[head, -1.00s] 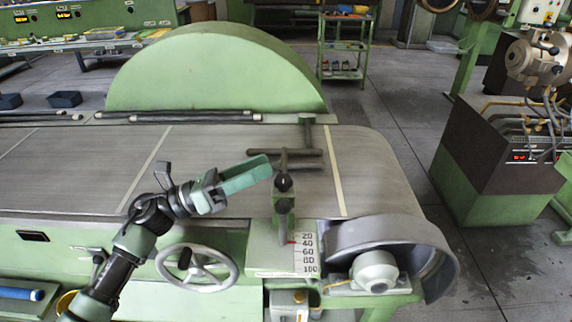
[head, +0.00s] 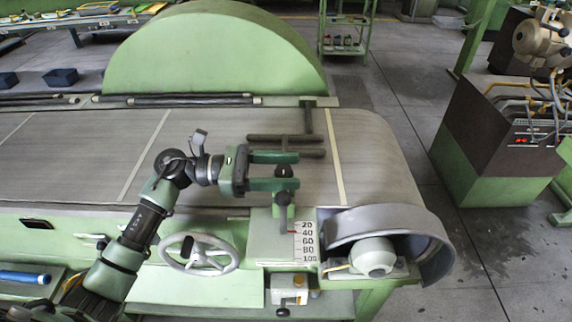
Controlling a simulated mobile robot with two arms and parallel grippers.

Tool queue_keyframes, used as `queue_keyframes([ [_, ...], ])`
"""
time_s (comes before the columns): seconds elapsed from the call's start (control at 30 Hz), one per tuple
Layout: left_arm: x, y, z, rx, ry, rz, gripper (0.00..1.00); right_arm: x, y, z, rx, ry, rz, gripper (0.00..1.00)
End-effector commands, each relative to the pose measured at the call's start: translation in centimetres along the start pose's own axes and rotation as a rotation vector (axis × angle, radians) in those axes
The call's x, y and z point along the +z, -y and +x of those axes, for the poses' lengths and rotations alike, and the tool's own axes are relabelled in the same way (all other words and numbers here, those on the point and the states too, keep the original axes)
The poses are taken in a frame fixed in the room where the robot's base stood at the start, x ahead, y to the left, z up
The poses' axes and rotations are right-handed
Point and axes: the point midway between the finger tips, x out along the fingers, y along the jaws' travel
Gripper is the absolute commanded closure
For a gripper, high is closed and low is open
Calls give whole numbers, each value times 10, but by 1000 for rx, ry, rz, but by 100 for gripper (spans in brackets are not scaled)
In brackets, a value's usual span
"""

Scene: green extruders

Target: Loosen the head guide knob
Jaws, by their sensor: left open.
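The head guide is a dark post with crossbars (head: 284,139) standing at the right end of the grey belt. A small dark knob (head: 283,171) shows on the post, above the scale plate. My left gripper (head: 291,171) is open, its two green fingers pointing right. The lower finger hides part of the post. My right gripper is not in view.
A white scale plate (head: 307,242) and a grey curved guard (head: 390,229) sit below and to the right of the post. A handwheel (head: 199,254) is on the green front panel. A large green drum cover (head: 213,55) stands behind the belt.

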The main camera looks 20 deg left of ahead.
Motion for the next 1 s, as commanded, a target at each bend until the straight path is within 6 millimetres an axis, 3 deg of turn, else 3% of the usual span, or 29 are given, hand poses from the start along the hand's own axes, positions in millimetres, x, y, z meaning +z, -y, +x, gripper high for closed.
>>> queue_keyframes([
  [0.27,0,0,2,1,0,0,44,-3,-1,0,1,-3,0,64],
  [0.47,0,0,2,1,0,0,100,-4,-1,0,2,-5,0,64],
  [0.77,-1,1,2,29,-1,-1,100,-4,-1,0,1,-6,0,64],
  [1.0,-1,1,2,153,-1,-2,100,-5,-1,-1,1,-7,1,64],
])
